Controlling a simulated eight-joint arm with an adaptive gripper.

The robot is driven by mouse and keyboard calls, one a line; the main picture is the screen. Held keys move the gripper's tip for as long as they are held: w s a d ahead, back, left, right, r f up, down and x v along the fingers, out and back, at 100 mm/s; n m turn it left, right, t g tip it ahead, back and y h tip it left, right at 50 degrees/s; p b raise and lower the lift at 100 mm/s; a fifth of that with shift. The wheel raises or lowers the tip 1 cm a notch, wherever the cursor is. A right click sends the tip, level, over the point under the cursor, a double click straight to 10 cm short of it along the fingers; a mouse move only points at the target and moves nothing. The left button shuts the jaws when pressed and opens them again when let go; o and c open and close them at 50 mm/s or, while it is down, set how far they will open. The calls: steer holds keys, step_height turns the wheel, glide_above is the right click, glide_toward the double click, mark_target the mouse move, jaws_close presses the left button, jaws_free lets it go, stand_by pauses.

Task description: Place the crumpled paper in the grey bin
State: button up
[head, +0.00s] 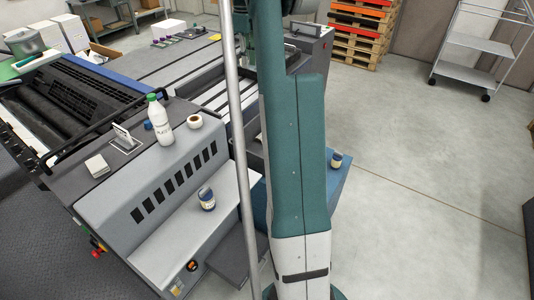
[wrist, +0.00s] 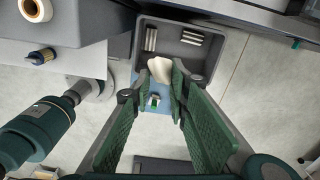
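The crumpled paper (wrist: 160,70) is a small cream-white lump in the wrist view. My gripper (wrist: 163,74) has its green fingers on both sides of it, and the fingertips appear closed on it. The paper overlaps the near edge of a grey bin (wrist: 215,62) in the picture; its height above the bin cannot be told. In the head view my arm stands in front, and the gripper, paper and bin are hidden.
A blue surface (wrist: 138,84) lies below the gripper, with a small jar (wrist: 154,100) on it. Open floor (head: 430,190) lies at right.

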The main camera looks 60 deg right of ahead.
steer(key=s+d+m+b, duration=0.1)
steer(key=s+d+m, duration=0.1)
steer(key=s+d, duration=0.1)
glide_above(254, 149)
steer(key=s+a, duration=0.2)
steer(key=s, duration=0.3)
step_height(254, 149, down, 44)
steer(key=shift+s+f, duration=0.15)
steer(key=shift+f, duration=0.05)
steer(key=shift+f+b, duration=0.4)
steer(key=shift+f, duration=2.7)
steer(key=shift+f+b, duration=0.3)
steer(key=shift+f, duration=1.6)
steer(key=shift+f, duration=0.1)
